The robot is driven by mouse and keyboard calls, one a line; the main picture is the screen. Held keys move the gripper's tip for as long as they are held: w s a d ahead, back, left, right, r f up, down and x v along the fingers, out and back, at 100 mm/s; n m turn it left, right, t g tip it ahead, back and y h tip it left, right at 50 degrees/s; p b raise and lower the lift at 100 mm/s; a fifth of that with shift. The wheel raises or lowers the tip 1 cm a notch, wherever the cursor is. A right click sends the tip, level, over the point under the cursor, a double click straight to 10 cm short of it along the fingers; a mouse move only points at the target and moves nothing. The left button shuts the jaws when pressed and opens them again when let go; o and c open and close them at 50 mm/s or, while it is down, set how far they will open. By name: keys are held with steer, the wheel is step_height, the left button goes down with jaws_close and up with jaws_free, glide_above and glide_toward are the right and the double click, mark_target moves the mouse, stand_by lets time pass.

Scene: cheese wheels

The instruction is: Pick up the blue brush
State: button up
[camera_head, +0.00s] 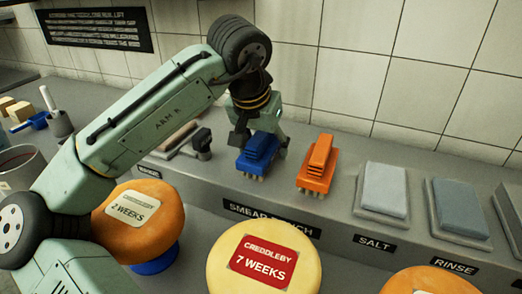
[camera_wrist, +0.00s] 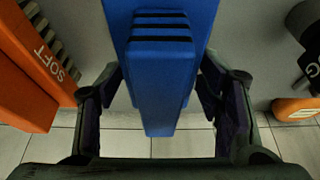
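The blue brush (camera_head: 256,155) stands on the grey ledge, bristles down, left of the orange brush. My gripper (camera_head: 262,143) is directly above it, pointing down, one finger on each side. In the wrist view the blue brush (camera_wrist: 160,75) fills the middle, its handle running between the fingers of my gripper (camera_wrist: 160,85). The fingers are spread, with gaps visible beside the handle. Their tips come close to the wider body of the brush; whether they touch it I cannot tell.
The orange brush (camera_head: 317,164) stands just right; it also shows at the wrist view's left (camera_wrist: 30,70). Grey blocks (camera_head: 384,188) lie farther right. A dark-handled tool (camera_head: 202,143) is close on the left. Cheese wheels (camera_head: 264,262) stand in front. A tiled wall (camera_head: 350,90) is behind.

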steer(key=c, duration=1)
steer(key=shift+r, duration=0.15)
step_height(320, 180, up, 10)
steer(key=shift+f+b, duration=0.1)
steer(key=shift+b, duration=0.6)
steer(key=o, duration=0.8)
steer(key=shift+c, duration=0.2)
steer(key=c, duration=0.5)
